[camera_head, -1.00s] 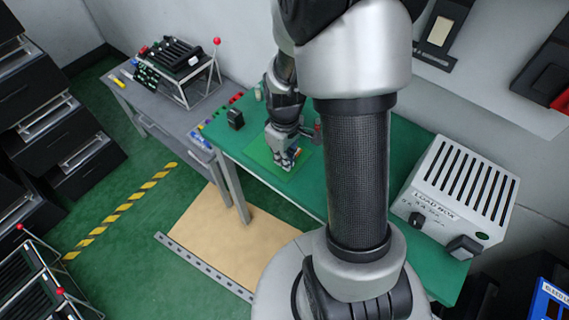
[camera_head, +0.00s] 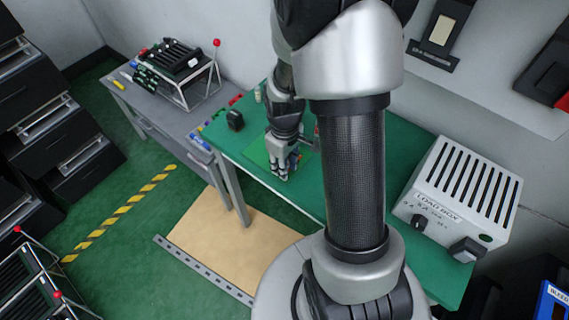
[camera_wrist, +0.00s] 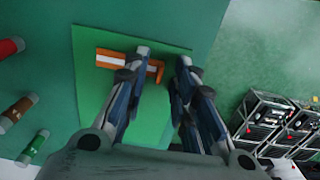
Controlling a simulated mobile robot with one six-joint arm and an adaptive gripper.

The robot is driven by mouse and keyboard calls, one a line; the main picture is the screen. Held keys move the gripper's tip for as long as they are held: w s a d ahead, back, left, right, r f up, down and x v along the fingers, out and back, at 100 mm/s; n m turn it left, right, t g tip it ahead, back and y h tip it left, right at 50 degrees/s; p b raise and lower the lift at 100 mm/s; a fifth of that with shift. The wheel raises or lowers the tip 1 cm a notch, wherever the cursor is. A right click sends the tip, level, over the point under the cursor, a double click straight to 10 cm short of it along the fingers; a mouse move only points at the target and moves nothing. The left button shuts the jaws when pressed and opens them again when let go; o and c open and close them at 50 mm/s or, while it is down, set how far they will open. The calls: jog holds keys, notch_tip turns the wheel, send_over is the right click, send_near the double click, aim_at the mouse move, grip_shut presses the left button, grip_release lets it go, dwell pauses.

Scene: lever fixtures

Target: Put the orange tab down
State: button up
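The orange tab (camera_wrist: 112,58) with a pale stripe shows in the wrist view, lying across a light green mat (camera_wrist: 90,90). Its right end, a short hooked orange piece, shows between my gripper's fingers. The left finger covers part of the tab. My gripper (camera_wrist: 163,60) is open, with a clear gap between its two fingers. I cannot tell whether a finger touches the tab. In the head view my gripper (camera_head: 281,174) is low over the mat (camera_head: 256,151) on the green table, and it hides the tab there.
A white load box (camera_head: 460,190) stands at the right of the green table (camera_head: 405,150). A small black block (camera_head: 235,120) is left of my gripper. Red, brown and green cylinders (camera_wrist: 17,112) lie left of the mat. A grey bench (camera_head: 150,110) holds a rack.

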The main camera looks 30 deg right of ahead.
jog(key=s+a+r+m+t+p, duration=0.1)
jog(key=s+a+r+p, duration=0.15)
jog(key=r, duration=0.95)
jog(key=s+a+r+m+t+p, duration=0.1)
jog(key=s+a+r+p, duration=0.15)
jog(key=r, duration=0.85)
jog(key=s+a+r+m+t, duration=0.2)
jog(key=s+a+r, duration=0.3)
jog(key=s, duration=0.3)
jog(key=shift+s+a+r+t, duration=0.3)
jog(key=shift+a+r, duration=0.05)
jog(key=shift+r, duration=0.35)
